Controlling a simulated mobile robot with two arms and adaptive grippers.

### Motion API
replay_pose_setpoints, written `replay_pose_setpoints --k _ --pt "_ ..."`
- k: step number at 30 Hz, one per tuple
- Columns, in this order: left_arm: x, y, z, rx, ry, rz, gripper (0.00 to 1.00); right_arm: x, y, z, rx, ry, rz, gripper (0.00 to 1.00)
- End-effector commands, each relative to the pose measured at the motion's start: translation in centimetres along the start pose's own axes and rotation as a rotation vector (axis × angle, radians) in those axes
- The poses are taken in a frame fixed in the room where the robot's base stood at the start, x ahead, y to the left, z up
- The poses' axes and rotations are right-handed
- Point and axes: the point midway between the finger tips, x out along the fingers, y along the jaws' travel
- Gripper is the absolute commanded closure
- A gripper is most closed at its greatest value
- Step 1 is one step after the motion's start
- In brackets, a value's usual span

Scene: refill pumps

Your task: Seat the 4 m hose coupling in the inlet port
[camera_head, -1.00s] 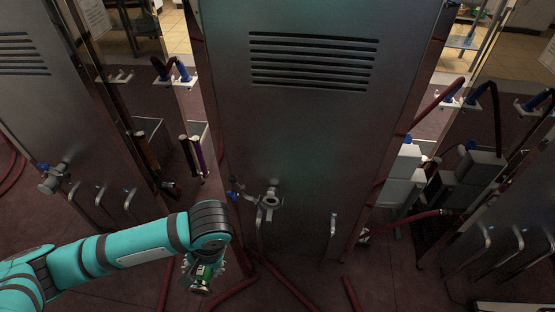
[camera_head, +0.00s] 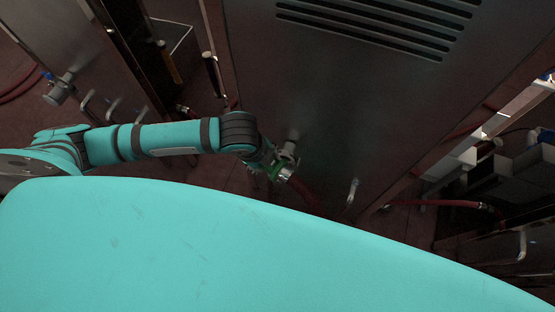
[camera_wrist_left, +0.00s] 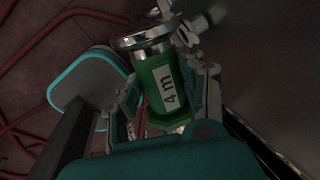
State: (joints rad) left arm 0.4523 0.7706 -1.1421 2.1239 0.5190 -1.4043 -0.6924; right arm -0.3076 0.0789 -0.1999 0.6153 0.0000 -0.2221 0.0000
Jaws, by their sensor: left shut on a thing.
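The 4 m hose coupling (camera_wrist_left: 160,85) is green with a "4 m" label and a shiny metal collar in the left wrist view. My left gripper (camera_wrist_left: 172,110) is shut around its green body. In the head view the gripper (camera_head: 272,166) holds the coupling (camera_head: 287,173) close to the grey inlet port (camera_head: 290,146) low on the middle cabinet. Coupling and port overlap in this view, and I cannot tell whether they touch. In the left wrist view a grey fitting (camera_wrist_left: 197,28) shows just beyond the collar. My right gripper is not in view.
The vented metal cabinet (camera_head: 330,90) rises right behind the port, with a small handle (camera_head: 352,190) to its right. Another cabinet (camera_head: 55,35) stands at left. My turquoise body hides the lower head view.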

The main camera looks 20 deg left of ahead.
Motion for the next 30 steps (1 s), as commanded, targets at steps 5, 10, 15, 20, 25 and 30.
replay_pose_setpoints --k 5,10,15,20,25,30 --pt "2.2 -0.8 -0.5 0.399 0.109 -0.001 1.00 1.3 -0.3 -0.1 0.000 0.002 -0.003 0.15" --pt "3.9 -1.6 -1.1 0.763 0.209 0.000 1.00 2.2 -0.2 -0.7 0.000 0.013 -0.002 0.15" --pt "5.2 -2.2 -1.4 1.050 0.285 0.003 1.00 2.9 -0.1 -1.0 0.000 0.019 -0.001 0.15" --pt "5.7 -2.5 -1.6 1.206 0.326 0.005 1.00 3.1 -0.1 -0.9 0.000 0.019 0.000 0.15" --pt "6.1 -2.4 -1.6 1.254 0.339 0.006 1.00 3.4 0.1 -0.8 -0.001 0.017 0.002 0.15" --pt "6.8 -2.2 -1.6 1.254 0.339 0.006 1.00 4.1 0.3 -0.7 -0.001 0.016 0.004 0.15"
